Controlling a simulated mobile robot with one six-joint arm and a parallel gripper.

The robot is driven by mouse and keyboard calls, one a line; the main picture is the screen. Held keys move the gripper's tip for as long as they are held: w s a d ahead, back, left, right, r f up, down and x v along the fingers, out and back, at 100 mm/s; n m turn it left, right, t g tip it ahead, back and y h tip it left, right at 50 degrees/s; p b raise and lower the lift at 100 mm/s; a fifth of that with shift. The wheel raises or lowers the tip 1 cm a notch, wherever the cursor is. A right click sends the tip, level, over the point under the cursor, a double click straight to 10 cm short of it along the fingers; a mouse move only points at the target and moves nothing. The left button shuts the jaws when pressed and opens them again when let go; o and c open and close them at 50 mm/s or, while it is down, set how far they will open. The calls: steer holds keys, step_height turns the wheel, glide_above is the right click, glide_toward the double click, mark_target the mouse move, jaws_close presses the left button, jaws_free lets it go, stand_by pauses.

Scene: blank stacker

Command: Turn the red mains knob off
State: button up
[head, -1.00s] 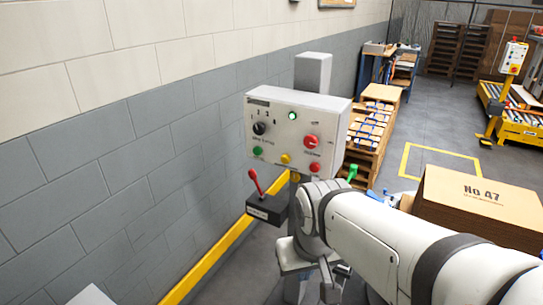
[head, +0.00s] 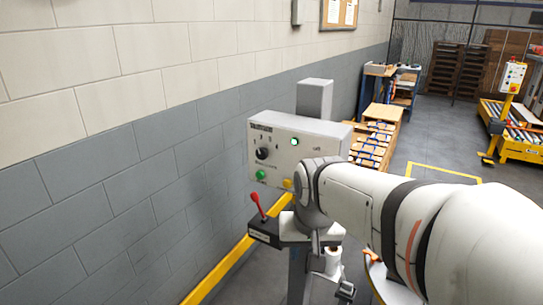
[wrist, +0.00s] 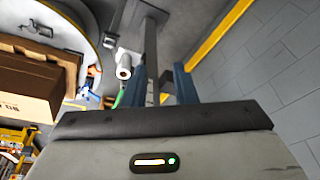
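The light grey control box (head: 279,135) stands on a post at the wall. Its black selector knob (head: 262,153), green lamp (head: 295,142), green button (head: 260,174) and part of a yellow button (head: 287,184) show. The red mains knob is hidden behind my arm in the head view, and the wrist view does not show it. In the wrist view the two dark blue fingers of my gripper (wrist: 161,84) stand apart with nothing between them. They point toward the floor and a post. I cannot make out the fingertips in the head view.
A red-handled lever (head: 257,205) sits on a black box below the panel. A white roll (wrist: 123,66) is beside the post. A large cardboard box (wrist: 28,82) is at left in the wrist view. The wall (head: 90,180) runs close along the left.

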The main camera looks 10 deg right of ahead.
steer(key=o, duration=0.7)
steer(key=w+d+r+m+p, duration=0.1)
steer(key=w+d+r+m, duration=0.1)
steer(key=w+r, duration=0.2)
steer(key=w+d+r+m+t+p, duration=0.1)
steer(key=w+d+r+m+p, duration=0.1)
steer(key=w+r, duration=0.3)
steer(key=w+d+r+m+h+p, duration=0.1)
steer(key=w+d+r, duration=0.3)
steer(key=w, duration=0.6)
steer(key=shift+w+d+r+m+t+p, duration=0.2)
steer(key=shift+m+t+p, duration=0.15)
steer(key=shift+m, duration=0.45)
steer(key=shift+c, duration=0.2)
steer(key=p+x, duration=0.1)
steer(key=x, duration=0.7)
steer(key=shift+c, duration=0.5)
steer(key=shift+r, duration=0.1)
steer(key=c, duration=0.9)
